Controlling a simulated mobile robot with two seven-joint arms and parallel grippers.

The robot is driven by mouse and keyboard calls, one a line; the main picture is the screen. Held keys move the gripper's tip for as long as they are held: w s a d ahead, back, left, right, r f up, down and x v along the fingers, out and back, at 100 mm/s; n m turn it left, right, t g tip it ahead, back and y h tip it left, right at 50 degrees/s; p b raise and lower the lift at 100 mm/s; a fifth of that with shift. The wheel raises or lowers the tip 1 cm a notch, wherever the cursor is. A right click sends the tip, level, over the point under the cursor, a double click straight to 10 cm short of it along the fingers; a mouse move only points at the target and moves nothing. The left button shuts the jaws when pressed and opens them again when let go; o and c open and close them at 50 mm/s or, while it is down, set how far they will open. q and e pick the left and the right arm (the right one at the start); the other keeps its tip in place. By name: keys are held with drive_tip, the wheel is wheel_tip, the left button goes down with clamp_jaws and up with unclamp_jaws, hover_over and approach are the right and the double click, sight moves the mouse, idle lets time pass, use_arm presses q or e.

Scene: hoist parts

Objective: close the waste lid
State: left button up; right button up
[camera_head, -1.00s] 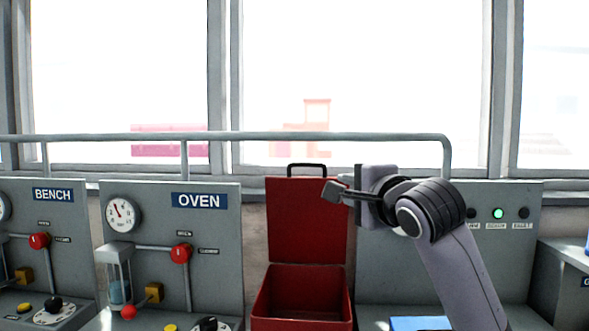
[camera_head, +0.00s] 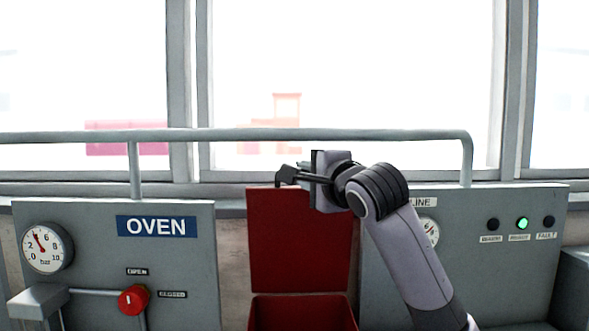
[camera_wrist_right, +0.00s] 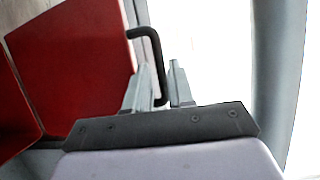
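The red waste lid (camera_head: 298,240) stands upright at the back of the red waste bin (camera_head: 303,312), which is open below it. The lid's black handle (camera_head: 284,177) is at its top edge, partly hidden behind my right gripper (camera_head: 303,178). In the right wrist view the lid (camera_wrist_right: 75,65) is at the left. The handle (camera_wrist_right: 158,62) runs between the two fingers of my right gripper (camera_wrist_right: 161,66). The fingers are apart, with a visible gap at the right finger. My left gripper is not in view.
The grey OVEN panel (camera_head: 180,265) with a gauge and red knob stands left of the bin. A grey panel with lamps (camera_head: 510,275) stands to the right. A grey rail (camera_head: 240,135) runs behind, before the windows.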

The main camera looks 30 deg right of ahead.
drive_tip(key=shift+w+d+f+p, duration=0.1)
drive_tip(key=shift+w+p, duration=0.15)
drive_tip(key=shift+w, duration=1)
drive_tip(key=shift+w+d+p, duration=0.1)
drive_tip(key=shift+w+p, duration=0.1)
drive_tip(key=shift+w, duration=1.05)
clamp_jaws()
